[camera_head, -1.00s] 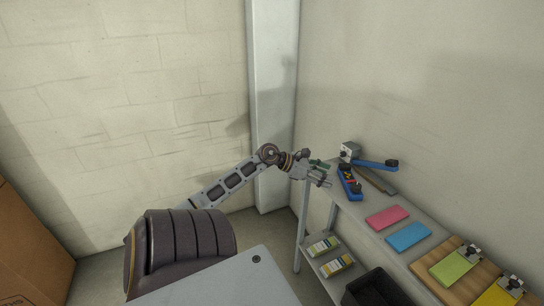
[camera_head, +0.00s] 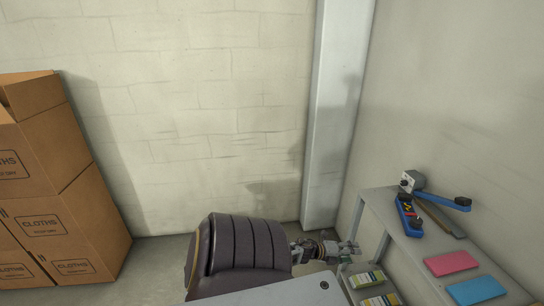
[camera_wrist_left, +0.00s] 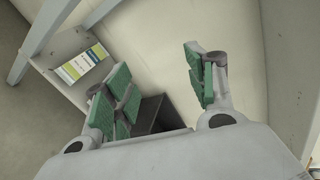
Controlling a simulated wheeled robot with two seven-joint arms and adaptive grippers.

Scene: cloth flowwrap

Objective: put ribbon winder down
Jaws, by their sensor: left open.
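No object can be clearly told as the ribbon winder. Two blue tools lie at the far end of the shelf top: a grey box with a long blue arm (camera_head: 447,201), and a short blue tool with red and yellow parts (camera_head: 408,217). My left gripper (camera_head: 348,251) is low at the left side of the shelf, below the tools and apart from them. In the left wrist view its green-padded fingers (camera_wrist_left: 158,85) are wide apart with nothing between them. My right gripper is out of view.
The shelf's top (camera_head: 400,248) also holds a pink block (camera_head: 451,263) and a blue block (camera_head: 476,289). Packets (camera_head: 367,279) lie on the lower shelf, and a dark bin (camera_wrist_left: 150,112) shows in the left wrist view. Cardboard boxes (camera_head: 45,225) stand at left.

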